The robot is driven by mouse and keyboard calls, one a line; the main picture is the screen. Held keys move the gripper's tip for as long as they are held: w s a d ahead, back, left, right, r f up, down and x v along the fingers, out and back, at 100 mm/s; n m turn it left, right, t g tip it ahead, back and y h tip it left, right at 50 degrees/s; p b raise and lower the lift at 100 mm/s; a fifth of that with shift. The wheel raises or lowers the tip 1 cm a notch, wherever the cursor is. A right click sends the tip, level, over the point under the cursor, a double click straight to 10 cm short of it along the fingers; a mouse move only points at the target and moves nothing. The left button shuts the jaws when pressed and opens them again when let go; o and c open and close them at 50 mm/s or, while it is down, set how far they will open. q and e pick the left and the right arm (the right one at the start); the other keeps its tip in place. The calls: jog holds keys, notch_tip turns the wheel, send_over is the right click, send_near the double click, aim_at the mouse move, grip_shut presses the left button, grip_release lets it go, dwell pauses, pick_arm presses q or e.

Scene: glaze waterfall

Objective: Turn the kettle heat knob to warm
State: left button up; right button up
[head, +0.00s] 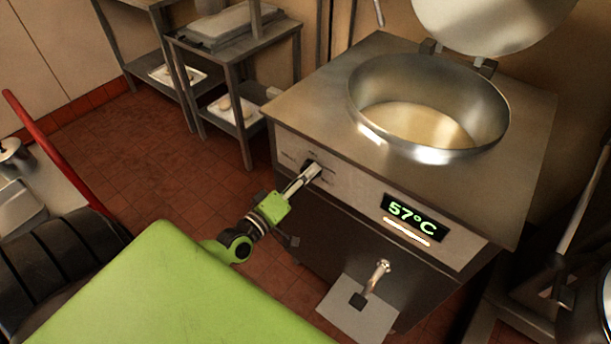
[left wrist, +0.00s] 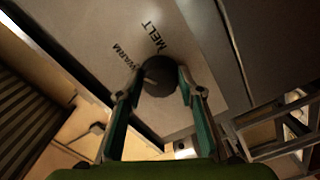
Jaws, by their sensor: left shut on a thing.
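The kettle (head: 540,150) is a steel cabinet with a round open pan (head: 355,95) and a raised lid (head: 490,15). Its front panel (head: 350,190) carries a display (head: 412,216) reading 57°C. The heat knob (left wrist: 158,76) is dark and round, with the printed labels WARM (left wrist: 126,62) and MELT (left wrist: 153,37) beside it in the left wrist view. My left gripper (head: 312,170) is at the left part of the panel, its two fingers (left wrist: 158,88) shut on opposite sides of the knob. I cannot clearly tell which label the knob points to. My right gripper is not in view.
A steel spout (head: 380,272) sticks out low on the kettle's front. Steel shelves with trays (head: 232,108) stand behind to the left. A red bar (head: 50,150) and metal pans (head: 20,205) are at the far left. Red tiled floor (head: 150,150) lies open between.

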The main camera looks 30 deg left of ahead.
pick_arm(q)
jog(key=o, duration=1.1)
jog(key=s, duration=0.8)
jog(key=s+a, duration=0.1)
jog(key=s, duration=0.3)
jog(key=shift+f, duration=0.15)
